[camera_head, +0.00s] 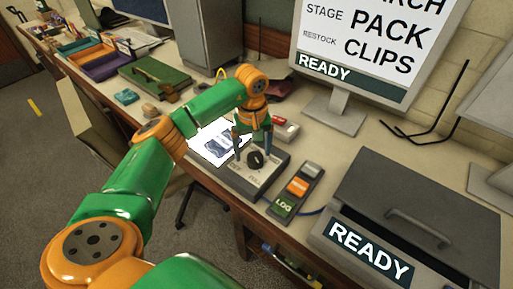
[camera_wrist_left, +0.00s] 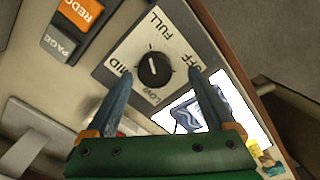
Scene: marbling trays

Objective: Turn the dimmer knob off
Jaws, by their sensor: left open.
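The black dimmer knob (camera_head: 255,159) sits on a dark grey box with a pale label plate (camera_head: 262,176) near the desk's front edge. The left wrist view shows the knob (camera_wrist_left: 155,70) with FULL, OFF, LOW and MID printed around it. A small white mark shows on the knob, and it does not appear to point at OFF. My left gripper (camera_head: 252,142) is open just above the knob. In the left wrist view its fingertips (camera_wrist_left: 160,76) appear on either side of the knob, with gaps. I cannot tell how high they are. My right gripper is not in view.
A button panel (camera_head: 298,188) stands right of the dimmer box, and a lidded READY box (camera_head: 365,250) further right. A white lit sheet (camera_head: 208,146) lies to the left.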

